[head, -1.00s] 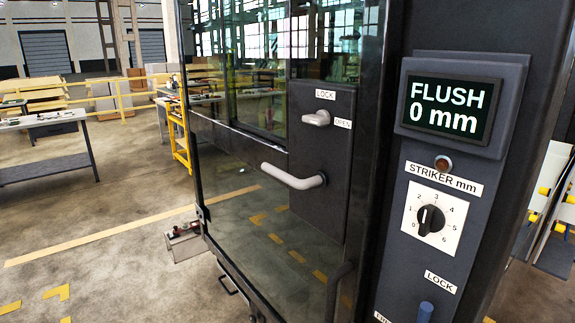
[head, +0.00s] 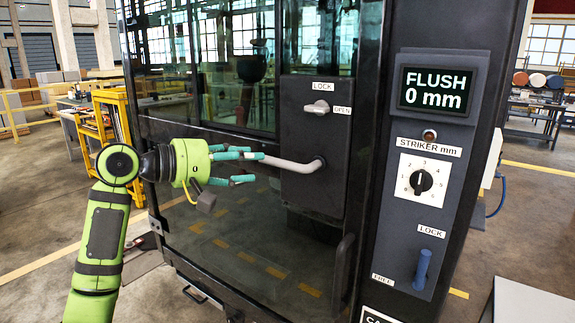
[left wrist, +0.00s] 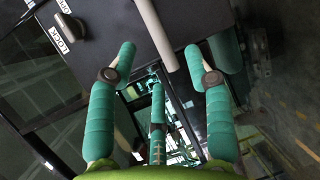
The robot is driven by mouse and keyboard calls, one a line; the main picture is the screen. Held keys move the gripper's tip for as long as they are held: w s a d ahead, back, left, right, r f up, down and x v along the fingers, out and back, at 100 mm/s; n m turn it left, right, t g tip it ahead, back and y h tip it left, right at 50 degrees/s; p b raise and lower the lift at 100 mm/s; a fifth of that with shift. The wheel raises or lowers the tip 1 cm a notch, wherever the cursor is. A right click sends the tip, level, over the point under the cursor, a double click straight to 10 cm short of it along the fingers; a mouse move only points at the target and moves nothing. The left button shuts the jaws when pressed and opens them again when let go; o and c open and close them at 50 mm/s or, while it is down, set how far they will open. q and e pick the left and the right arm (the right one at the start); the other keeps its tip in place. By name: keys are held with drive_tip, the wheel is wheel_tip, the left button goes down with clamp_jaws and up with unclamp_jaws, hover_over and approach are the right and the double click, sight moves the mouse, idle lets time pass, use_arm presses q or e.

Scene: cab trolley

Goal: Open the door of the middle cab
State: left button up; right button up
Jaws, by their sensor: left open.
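The cab door (head: 250,250) is a dark-framed glass door and looks closed. Its grey lever handle (head: 296,166) sticks out to the left from a black lock plate (head: 312,195). A small lock knob (head: 318,109) sits above it, between LOCK and OPEN labels. My left gripper (head: 250,168), with teal fingers, is open at the free end of the handle. In the left wrist view the handle (left wrist: 157,35) reaches in between the spread fingertips (left wrist: 162,58), and I cannot tell whether they touch it. My right gripper is not in view.
The post right of the door carries a display (head: 436,90) reading FLUSH 0 mm, a striker dial (head: 422,180) and a blue lever (head: 422,268) between LOCK and FREE labels. A yellow trolley (head: 105,130) stands behind my arm. Open floor lies at the left.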

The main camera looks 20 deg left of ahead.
sight(274, 160)
use_arm(q)
drive_tip(key=p+x, duration=0.2)
drive_tip(key=x, duration=0.4)
drive_tip(key=shift+w+d+r+p, duration=0.15)
drive_tip(key=shift+w+d+p, duration=0.05)
drive_tip(key=shift+d+p, duration=0.2)
drive_tip(key=shift+w+d, duration=0.15)
drive_tip(key=shift+w, duration=0.1)
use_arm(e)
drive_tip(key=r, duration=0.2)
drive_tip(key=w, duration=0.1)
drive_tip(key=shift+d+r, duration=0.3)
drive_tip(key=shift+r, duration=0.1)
use_arm(q)
clamp_jaws()
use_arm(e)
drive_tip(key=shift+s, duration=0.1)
